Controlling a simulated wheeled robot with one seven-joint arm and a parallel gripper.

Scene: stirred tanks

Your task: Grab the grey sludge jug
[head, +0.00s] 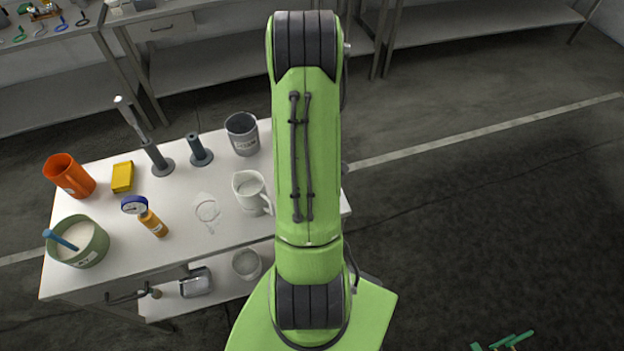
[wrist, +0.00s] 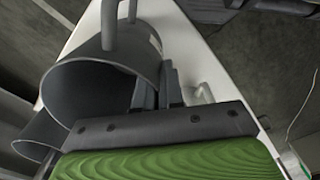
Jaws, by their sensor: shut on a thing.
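The grey sludge jug (head: 241,134) stands at the back right of the white table in the head view, with a pale label on its side. In the wrist view the jug (wrist: 95,85) is large and close, its open mouth facing the camera. My gripper (wrist: 157,90) is at the jug's rim in the wrist view, its dark fingers close together and shut on the jug's wall. How deep the fingers reach is hard to tell. In the head view my green arm hides the gripper.
On the table (head: 110,268) a white jug (head: 250,192) stands in front of the grey one. Grey posts (head: 200,150), an orange jug (head: 70,176), a yellow box (head: 122,177), a gauge (head: 134,205) and a green bowl (head: 78,241) stand to the left. Open floor lies right.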

